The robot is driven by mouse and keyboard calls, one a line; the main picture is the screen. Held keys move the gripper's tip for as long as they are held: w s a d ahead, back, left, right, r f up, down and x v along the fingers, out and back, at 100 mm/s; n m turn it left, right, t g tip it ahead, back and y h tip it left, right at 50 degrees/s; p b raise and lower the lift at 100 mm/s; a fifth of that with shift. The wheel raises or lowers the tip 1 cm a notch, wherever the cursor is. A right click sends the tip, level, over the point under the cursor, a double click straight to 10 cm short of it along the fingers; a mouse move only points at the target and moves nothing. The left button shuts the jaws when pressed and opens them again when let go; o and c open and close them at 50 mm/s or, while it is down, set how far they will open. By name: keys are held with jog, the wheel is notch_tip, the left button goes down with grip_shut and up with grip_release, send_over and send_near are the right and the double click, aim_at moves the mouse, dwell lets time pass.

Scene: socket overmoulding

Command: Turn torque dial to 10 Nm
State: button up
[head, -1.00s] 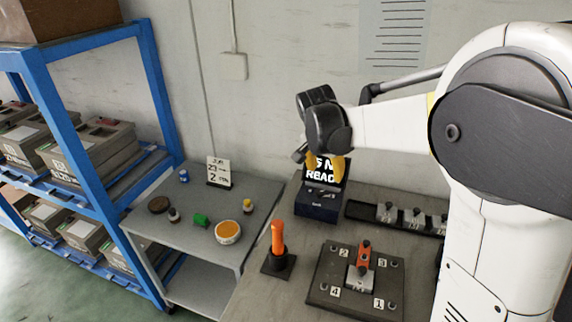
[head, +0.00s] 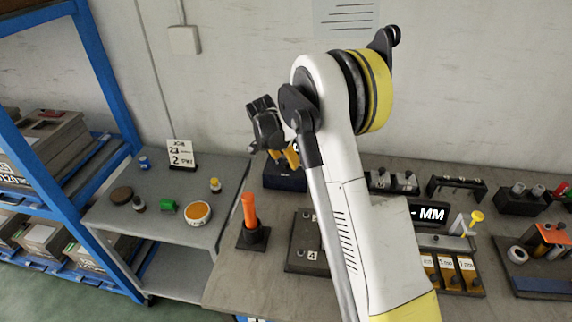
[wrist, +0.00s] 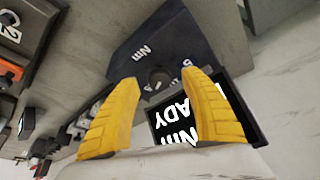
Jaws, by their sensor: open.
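The torque unit is a dark blue box (head: 284,178) on the bench against the back wall, mostly behind my arm and gripper in the head view. In the wrist view the box (wrist: 165,52) shows its "Nm" label and a small dark round dial (wrist: 159,79) with a light pointer mark. Its black display (wrist: 176,122) shows white text including "Nm" and "ADY", partly covered by a finger. My gripper (wrist: 163,100) is open, its yellow fingers apart on either side of the dial in the picture, empty. Contact cannot be told. In the head view the gripper (head: 284,158) is at the box.
An orange-handled tool (head: 250,212) stands upright in a black holder left of my arm. A dark numbered plate (head: 300,262) lies partly behind my arm. A grey side table (head: 165,245) holds small pots and a job card (head: 180,155). Racks and an "MM" display (head: 432,214) stand right.

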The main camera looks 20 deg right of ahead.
jog(key=shift+w+d+f, duration=0.1)
jog(key=shift+d+f, duration=0.1)
jog(key=shift+f, duration=0.35)
grip_shut()
jog(key=shift+n, duration=0.4)
jog(key=n+t+y, duration=0.1)
jog(key=n, duration=0.1)
jog(key=n+t, duration=0.1)
jog(key=n, duration=0.2)
jog(key=shift+d+n+y+b, duration=0.1)
jog(key=shift+n+y+b, duration=0.2)
jog(key=shift+y+b, duration=0.1)
jog(key=n+y, duration=0.2)
jog(key=n, duration=0.3)
jog(key=shift+n+t, duration=0.3)
